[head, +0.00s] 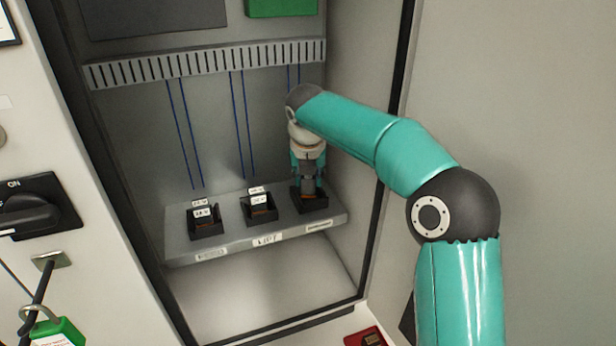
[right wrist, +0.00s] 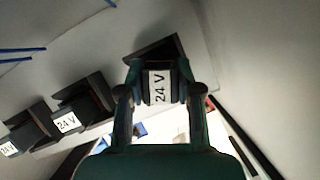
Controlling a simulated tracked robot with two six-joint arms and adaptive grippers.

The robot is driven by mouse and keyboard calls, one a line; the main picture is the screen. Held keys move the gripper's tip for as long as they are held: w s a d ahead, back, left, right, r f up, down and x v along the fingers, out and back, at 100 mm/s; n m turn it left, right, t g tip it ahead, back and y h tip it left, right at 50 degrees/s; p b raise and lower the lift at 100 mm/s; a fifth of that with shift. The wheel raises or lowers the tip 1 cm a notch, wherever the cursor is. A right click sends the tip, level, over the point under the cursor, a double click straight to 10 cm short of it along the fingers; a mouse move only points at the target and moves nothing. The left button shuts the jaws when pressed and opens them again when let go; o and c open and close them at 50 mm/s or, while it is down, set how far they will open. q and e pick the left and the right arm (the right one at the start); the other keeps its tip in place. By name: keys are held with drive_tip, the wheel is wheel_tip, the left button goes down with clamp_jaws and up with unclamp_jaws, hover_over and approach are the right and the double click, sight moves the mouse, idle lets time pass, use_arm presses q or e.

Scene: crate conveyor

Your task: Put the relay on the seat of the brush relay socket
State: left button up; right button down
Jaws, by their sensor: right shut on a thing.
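My right gripper (head: 308,190) points down at the right-hand socket (head: 313,205) on the grey shelf. In the right wrist view its fingers (right wrist: 160,92) are shut on a dark relay with a white "24 V" label (right wrist: 160,87). The dark socket (right wrist: 150,50) shows just behind the held relay. The relay is at or in the socket's opening; I cannot tell whether it is fully seated. The plate (head: 319,226) below this socket is too small to read. My left gripper is not in view.
The left socket (head: 207,232) and middle socket (head: 260,216) each hold a relay with white labels. The middle plate (head: 267,239) appears to read "LIFT". A slotted duct (head: 210,62) and blue wires are above. Cabinet walls stand close on the right. A red tray (head: 364,336) lies below.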

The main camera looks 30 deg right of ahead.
drive_tip(key=shift+f, duration=0.1)
drive_tip(key=c, duration=0.7)
unclamp_jaws()
